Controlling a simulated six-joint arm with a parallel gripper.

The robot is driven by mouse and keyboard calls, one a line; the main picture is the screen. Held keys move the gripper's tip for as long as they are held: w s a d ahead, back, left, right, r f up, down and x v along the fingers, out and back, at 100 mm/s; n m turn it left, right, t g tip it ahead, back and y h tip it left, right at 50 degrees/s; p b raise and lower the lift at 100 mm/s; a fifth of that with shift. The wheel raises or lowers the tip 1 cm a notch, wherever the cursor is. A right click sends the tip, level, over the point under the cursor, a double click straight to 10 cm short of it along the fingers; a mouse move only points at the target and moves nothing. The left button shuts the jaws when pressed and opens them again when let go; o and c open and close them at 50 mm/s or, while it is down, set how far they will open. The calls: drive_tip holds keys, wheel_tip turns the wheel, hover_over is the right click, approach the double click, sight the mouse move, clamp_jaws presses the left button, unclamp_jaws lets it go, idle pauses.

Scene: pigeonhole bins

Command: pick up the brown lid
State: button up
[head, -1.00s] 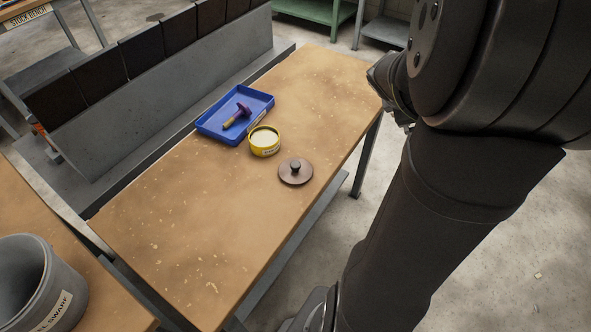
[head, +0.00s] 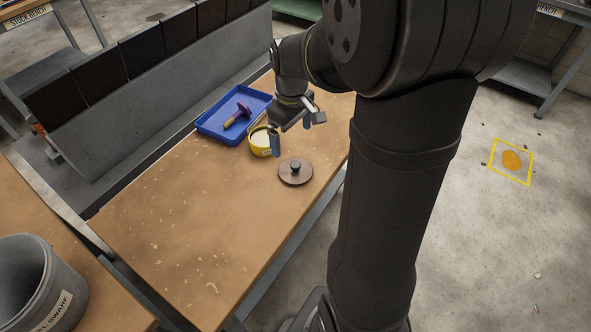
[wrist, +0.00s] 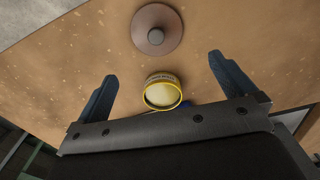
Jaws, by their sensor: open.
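The brown lid (head: 296,172) is a round disc with a dark knob, lying flat on the wooden bench in front of a yellow tin. In the wrist view the lid (wrist: 157,29) shows near the top, beyond the fingertips. My gripper (head: 291,139) is open and empty, above the bench behind the lid and apart from it. In the wrist view its two blue fingers (wrist: 163,69) stand wide apart, with the yellow tin between and below them.
The yellow tin (head: 258,142), with pale contents, is partly hidden by a finger. A blue tray (head: 212,127) holding a purple-headed tool (head: 237,115) stands behind it. Dark bins (head: 140,51) line the back left. The near bench top (head: 190,235) is clear. A grey bucket (head: 40,285) stands at left.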

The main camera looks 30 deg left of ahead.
hover_over(295, 164)
drive_tip(key=f, duration=0.6)
drive_tip(key=shift+s+a+f, duration=0.2)
drive_tip(key=shift+a+f, duration=0.05)
drive_tip(key=shift+f, duration=0.05)
drive_tip(key=f, duration=0.4)
drive_tip(key=shift+w+d, duration=0.2)
drive_tip(key=shift+d, duration=0.15)
drive_tip(key=shift+f, duration=0.65)
drive_tip(key=c, duration=1)
drive_tip(key=shift+r, duration=0.15)
